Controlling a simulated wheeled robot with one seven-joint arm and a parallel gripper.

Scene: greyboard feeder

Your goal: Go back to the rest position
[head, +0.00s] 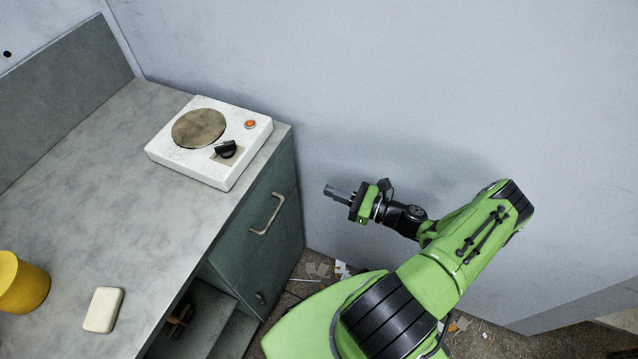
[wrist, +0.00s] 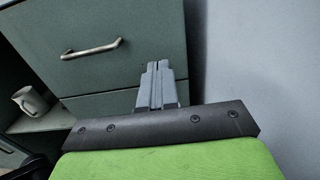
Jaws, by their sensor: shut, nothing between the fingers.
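My gripper (head: 333,192) is at the end of my green arm, in free air to the right of the counter. Its fingers point left, toward the grey-green cabinet (head: 283,235) with a metal handle. The gripper is shut and empty. In the wrist view, the two fingers (wrist: 155,68) lie side by side against each other, with the cabinet front (wrist: 118,75) behind them. A gap shows between the gripper and the cabinet in the head view.
A white hot plate (head: 183,163) with a black knob stands on the counter (head: 130,190). A yellow container (head: 22,285) and a pale block (head: 103,310) are at the front left. A mug (wrist: 28,101) sits on an open shelf. A wall (head: 400,80) is behind my arm. Debris litters the floor.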

